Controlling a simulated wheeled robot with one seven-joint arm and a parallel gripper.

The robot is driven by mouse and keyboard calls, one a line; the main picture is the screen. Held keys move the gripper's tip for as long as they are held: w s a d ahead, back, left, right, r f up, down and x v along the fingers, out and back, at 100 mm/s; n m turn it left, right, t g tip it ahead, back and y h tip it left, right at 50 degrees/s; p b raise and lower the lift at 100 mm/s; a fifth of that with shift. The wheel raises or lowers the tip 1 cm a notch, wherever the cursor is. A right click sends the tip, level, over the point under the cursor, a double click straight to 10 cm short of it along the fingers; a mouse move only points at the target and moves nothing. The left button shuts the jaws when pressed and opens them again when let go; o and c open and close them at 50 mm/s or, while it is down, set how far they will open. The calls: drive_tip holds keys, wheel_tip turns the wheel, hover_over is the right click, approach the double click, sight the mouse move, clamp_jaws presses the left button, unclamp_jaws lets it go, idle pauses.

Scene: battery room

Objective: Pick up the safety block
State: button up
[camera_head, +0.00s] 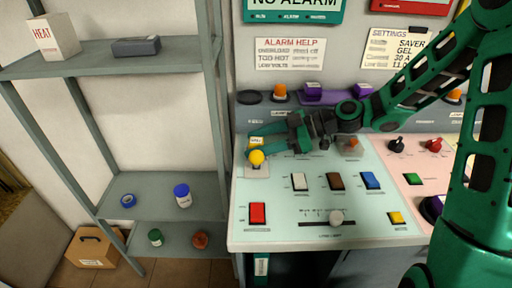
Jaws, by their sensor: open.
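My gripper (252,138) is over the back left corner of the pale green console panel (290,236). Its green fingers point left and are spread apart. A small pale piece with dark marks (257,141) shows between the fingers; it may be the safety block, but it is too small to tell, and so is whether the fingers touch it. A round yellow knob (256,157) on a pale square plate (258,172) is just in front of the fingers. My wrist and arm hide part of the panel behind the gripper.
White, brown and blue switches (371,181), a red switch (258,213) and a slider (336,217) are on the panel. A grey shelf (190,52) stands close on the left.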

drive_tip(key=shift+c, duration=0.3)
drive_tip(key=c, duration=1.1)
drive_tip(key=shift+r, duration=0.1)
